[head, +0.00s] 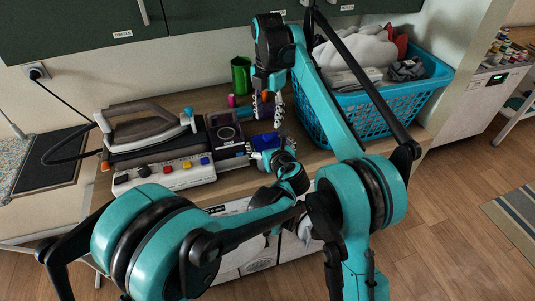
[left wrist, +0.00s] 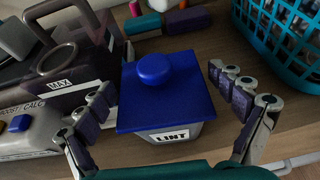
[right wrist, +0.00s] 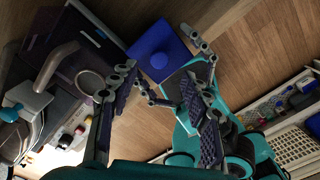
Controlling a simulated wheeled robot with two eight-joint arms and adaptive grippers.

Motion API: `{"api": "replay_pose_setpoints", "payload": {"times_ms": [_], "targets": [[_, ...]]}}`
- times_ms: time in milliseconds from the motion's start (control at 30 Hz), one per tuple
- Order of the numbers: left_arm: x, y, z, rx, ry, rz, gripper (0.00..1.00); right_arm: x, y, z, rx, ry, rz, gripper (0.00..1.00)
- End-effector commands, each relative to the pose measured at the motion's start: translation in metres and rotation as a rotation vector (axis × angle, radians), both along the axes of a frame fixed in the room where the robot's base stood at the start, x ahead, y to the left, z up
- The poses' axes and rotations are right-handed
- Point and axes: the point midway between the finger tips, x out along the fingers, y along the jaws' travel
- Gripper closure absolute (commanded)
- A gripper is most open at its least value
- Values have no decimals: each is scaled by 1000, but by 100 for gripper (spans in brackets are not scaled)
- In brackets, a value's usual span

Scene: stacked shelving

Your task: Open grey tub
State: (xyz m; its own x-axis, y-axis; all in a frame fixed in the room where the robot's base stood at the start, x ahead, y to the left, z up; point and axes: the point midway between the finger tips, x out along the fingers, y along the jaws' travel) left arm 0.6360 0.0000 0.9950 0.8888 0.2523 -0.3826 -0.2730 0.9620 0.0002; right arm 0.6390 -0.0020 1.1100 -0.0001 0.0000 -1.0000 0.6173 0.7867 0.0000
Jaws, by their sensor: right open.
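The grey tub (left wrist: 182,132) with a "LINT" label stands on the wooden counter, its square blue lid (left wrist: 165,95) with a round knob in place. The lid also shows in the head view (head: 267,141) and the right wrist view (right wrist: 158,60). My left gripper (head: 270,153) is open around the tub, with fingers on either side and visible gaps in the left wrist view. My right gripper (head: 266,102) is open and empty above the lid, pointing down; the lid lies beyond its fingertips in the right wrist view. The tub's body is mostly hidden in the head view.
A steam iron (head: 140,127) on its station (head: 165,173) and a dark purple container (head: 226,133) stand left of the tub. A green cup (head: 241,75) is behind. A blue laundry basket (head: 393,112) stands close on the right. The counter's front edge is near the tub.

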Motion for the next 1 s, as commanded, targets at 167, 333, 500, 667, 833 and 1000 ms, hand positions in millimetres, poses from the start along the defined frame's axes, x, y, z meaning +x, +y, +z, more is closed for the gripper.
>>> {"api": "replay_pose_setpoints", "payload": {"times_ms": [167,333,500,667,833,1000], "targets": [[0,0,0,0,0,0,63,0,0,0,0,0,0,52],[0,0,0,-1,1,0,75,-1,0,2,0,0,-25,24],[0,0,0,-1,1,0,75,-6,0,15,0,0,-235,24],[0,0,0,-1,1,0,75,-12,-1,29,0,0,-474,24],[0,0,0,-1,1,0,75,-16,-1,34,0,0,-612,24],[0,0,0,-1,1,0,75,-16,-1,17,0,0,-631,24]]}}
